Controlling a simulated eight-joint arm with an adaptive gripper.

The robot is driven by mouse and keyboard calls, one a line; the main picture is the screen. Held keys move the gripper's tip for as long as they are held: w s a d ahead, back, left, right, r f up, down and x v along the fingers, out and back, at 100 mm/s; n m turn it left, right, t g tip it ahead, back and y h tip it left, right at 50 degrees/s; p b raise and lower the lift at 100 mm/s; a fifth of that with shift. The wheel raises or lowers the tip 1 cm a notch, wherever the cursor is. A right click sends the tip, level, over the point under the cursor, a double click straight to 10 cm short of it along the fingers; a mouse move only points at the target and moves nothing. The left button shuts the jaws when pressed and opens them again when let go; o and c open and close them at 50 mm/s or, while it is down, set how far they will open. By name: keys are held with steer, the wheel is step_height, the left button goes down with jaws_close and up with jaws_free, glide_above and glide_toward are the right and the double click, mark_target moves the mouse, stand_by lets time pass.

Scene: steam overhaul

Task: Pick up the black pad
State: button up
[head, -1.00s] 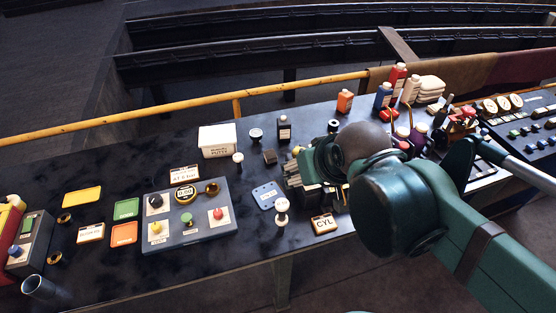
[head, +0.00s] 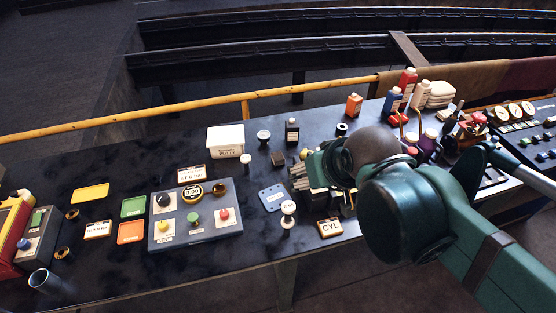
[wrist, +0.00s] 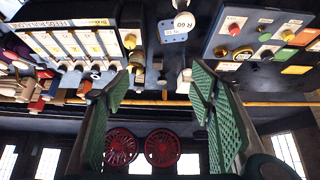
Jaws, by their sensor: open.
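A small dark block (head: 278,158), which may be the black pad, sits on the dark bench to the right of the white putty box in the head view. I cannot pick it out surely in the wrist view. My gripper shows in the wrist view (wrist: 160,75) with its two green padded fingers wide apart and nothing between them. In the head view my wrist and arm hide most of the gripper, which is over the bench to the right of the dark block.
The white putty box (head: 226,140), a dark bottle (head: 292,131), a blue plate (head: 272,197) and a CYL block (head: 330,227) are nearby. A grey control panel (head: 195,228) lies left. Bottles crowd the back right. A yellow rail (head: 190,109) runs behind the bench.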

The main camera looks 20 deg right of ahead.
steer(key=shift+w, duration=0.1)
steer(key=n+g+h, duration=0.4)
steer(key=n+g, duration=0.3)
steer(key=n, duration=1.1)
glide_above(277, 156)
steer(key=a, duration=0.3)
step_height(277, 156, down, 22)
steer(key=shift+f+h, duration=0.3)
steer(key=shift+f, duration=0.35)
steer(key=shift+x, duration=1.25)
